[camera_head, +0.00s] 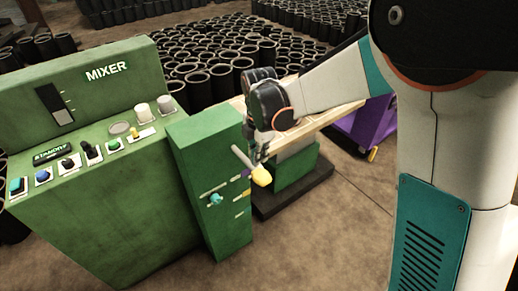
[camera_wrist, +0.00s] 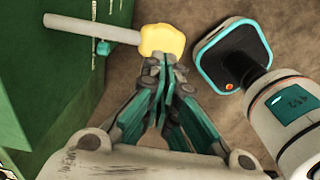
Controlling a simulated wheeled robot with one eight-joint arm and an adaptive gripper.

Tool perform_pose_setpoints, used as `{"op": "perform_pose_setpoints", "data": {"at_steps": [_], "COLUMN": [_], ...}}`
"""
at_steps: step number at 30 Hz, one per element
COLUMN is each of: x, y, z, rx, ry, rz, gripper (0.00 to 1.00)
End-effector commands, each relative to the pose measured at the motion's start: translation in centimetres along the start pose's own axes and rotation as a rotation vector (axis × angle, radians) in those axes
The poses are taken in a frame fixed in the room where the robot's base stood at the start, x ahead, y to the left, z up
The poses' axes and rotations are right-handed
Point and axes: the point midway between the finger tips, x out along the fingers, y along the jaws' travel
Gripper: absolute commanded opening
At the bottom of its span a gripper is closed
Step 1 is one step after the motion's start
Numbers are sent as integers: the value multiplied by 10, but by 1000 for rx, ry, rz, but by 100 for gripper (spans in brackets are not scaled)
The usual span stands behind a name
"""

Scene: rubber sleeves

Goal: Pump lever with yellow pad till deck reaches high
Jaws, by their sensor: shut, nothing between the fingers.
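The lever is a pale rod (camera_head: 243,158) on the front of a green post (camera_head: 205,150), with a yellow pad (camera_head: 261,176) at its end. In the wrist view the rod (camera_wrist: 95,28) runs left from the yellow pad (camera_wrist: 160,40). My gripper (camera_head: 259,157) is shut and empty, just above the pad in the head view. In the wrist view the fingertips (camera_wrist: 166,62) overlap the pad's lower edge; contact cannot be told. The deck (camera_head: 325,125) is a light wooden top over a green base (camera_head: 297,170), partly hidden by my arm.
A green console marked MIXER (camera_head: 90,150), with several knobs and buttons, stands left of the post. A teal knob (camera_head: 215,198) sits on the post below the lever. Black sleeves (camera_head: 205,60) fill the back. A purple object (camera_head: 372,127) stands right. The front floor is clear.

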Motion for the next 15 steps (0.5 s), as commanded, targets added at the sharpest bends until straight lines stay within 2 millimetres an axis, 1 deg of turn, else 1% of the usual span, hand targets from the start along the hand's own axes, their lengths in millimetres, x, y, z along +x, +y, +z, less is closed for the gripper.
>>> {"op": "perform_pose_setpoints", "data": {"at_steps": [1,6,10,15], "x": [14,40,53,59], "y": [0,0,0,0], "z": [0,0,0,0], "rx": [0,0,0,0], "ry": [0,0,0,0], "rz": [0,0,0,0], "gripper": [0,0,0,0]}}
